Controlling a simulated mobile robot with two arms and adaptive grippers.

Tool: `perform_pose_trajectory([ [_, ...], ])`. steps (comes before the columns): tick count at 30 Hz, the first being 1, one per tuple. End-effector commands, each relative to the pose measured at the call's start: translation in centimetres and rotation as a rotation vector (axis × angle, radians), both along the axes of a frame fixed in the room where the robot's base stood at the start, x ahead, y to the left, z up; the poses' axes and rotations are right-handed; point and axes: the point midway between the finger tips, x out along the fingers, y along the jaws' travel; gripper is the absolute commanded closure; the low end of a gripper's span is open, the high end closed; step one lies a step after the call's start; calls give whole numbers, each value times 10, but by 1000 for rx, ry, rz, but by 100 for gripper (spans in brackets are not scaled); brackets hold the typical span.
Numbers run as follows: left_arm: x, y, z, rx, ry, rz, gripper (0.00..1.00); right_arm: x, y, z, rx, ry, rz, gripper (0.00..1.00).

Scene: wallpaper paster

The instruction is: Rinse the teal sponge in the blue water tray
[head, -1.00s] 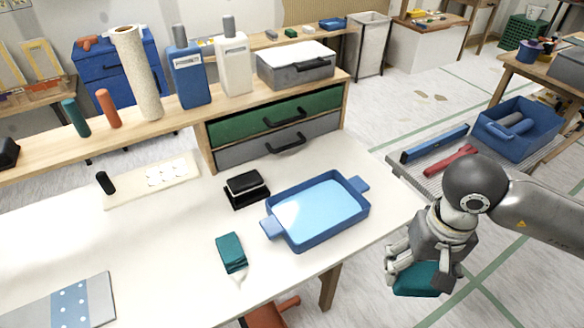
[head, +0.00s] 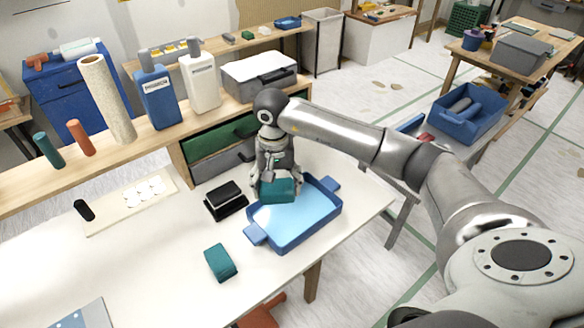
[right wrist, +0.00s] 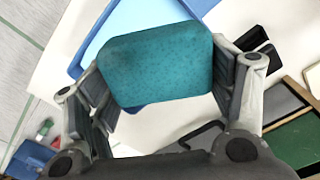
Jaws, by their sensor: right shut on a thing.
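My right gripper (head: 276,178) is shut on a teal sponge (head: 279,190), gripping its two sides. The right wrist view shows the sponge (right wrist: 155,65) between the fingers. The sponge hangs over the far left rim of the blue water tray (head: 336,212), which holds light blue water (head: 295,220). I cannot tell whether it touches the rim or the water. Part of the tray (right wrist: 77,68) shows behind the sponge in the right wrist view. A second teal block (head: 220,262) lies on the white table, in front of the tray. My left gripper is not in view.
A black block-like item (head: 226,200) sits just left of the tray. Green and grey drawers (head: 222,150) stand behind, under a shelf with a grey case (head: 260,77), bottles and a pale roll (head: 107,100). The table's front left is mostly clear.

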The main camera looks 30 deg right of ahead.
Motion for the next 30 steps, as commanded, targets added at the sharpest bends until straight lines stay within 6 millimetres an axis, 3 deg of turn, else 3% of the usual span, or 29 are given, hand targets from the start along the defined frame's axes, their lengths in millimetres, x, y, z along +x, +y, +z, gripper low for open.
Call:
perform_pose_trajectory([
  [1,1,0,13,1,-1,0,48,5,-14,-1,2,8,-54,50],
  [4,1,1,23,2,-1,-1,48,12,-40,-13,2,8,-139,50],
  [9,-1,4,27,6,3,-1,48,15,-62,-27,2,2,-208,50],
  [17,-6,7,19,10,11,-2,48,15,-65,-41,1,0,-216,50],
  [30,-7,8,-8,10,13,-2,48,15,-64,-89,3,-1,-215,50],
])
